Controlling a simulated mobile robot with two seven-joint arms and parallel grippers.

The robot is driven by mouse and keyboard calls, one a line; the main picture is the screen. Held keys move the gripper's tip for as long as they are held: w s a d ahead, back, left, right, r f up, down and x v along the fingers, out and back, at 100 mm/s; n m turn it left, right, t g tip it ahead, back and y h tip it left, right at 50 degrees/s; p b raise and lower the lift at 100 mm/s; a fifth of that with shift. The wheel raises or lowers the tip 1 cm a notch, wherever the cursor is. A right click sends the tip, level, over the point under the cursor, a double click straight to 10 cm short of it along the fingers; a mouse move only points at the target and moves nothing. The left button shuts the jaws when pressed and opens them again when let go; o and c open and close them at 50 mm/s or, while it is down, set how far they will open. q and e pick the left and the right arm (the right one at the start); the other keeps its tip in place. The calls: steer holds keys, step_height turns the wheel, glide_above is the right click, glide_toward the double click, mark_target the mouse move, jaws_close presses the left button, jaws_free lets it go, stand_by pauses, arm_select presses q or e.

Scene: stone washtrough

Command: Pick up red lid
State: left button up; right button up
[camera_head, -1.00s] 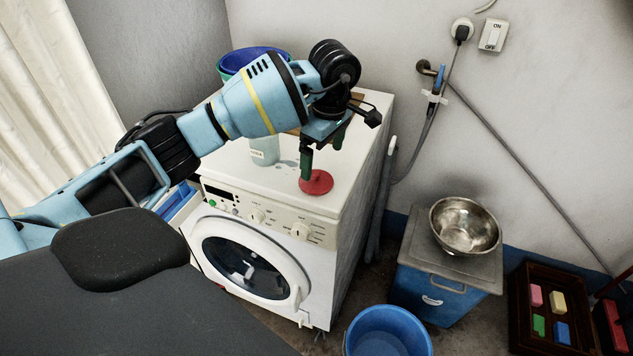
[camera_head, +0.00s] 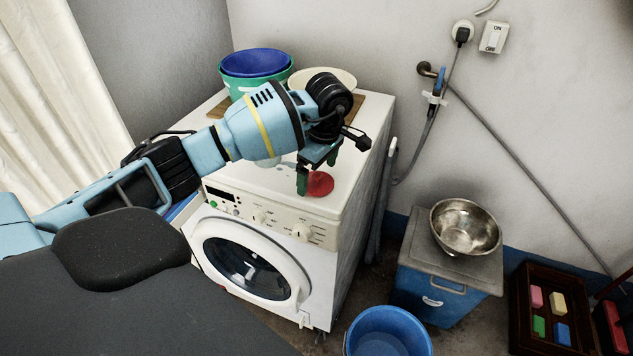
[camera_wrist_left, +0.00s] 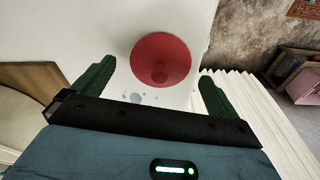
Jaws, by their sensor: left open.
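The red lid (camera_head: 320,184) lies on the white top of the washing machine (camera_head: 345,200), near its front right part. It is round, with a small knob in its middle in the left wrist view (camera_wrist_left: 160,62). My left gripper (camera_head: 318,176) is open and empty, low over the machine top at the lid. In the left wrist view its two green fingers (camera_wrist_left: 155,88) stand apart on either side, with the lid between and just beyond them. I cannot tell whether a finger touches the lid. My right gripper is not in view.
Blue and green basins (camera_head: 256,68) and a pale round bowl (camera_head: 322,78) stand at the back of the machine. A metal bowl (camera_head: 465,226) sits on a blue cabinet to the right. A blue bucket (camera_head: 388,332) and a brown crate (camera_head: 516,300) with coloured blocks stand on the floor.

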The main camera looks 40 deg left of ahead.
arm_select(q)
steer(key=shift+f, duration=0.65)
steer(key=c, duration=1.1)
steer(key=shift+r, duration=0.2)
steer(key=shift+r, duration=0.25)
steer(key=r, duration=0.2)
steer(key=shift+s+r, duration=0.25)
steer(key=shift+r, duration=0.1)
steer(key=s+d, duration=0.1)
steer(key=s, duration=0.4)
steer(key=s+d+r, duration=0.1)
steer(key=s+d, duration=0.1)
steer(key=s, duration=0.3)
steer(key=s+d, duration=0.2)
steer(key=s, duration=0.2)
steer(key=shift+s+r, duration=0.25)
steer(key=shift+s, duration=0.15)
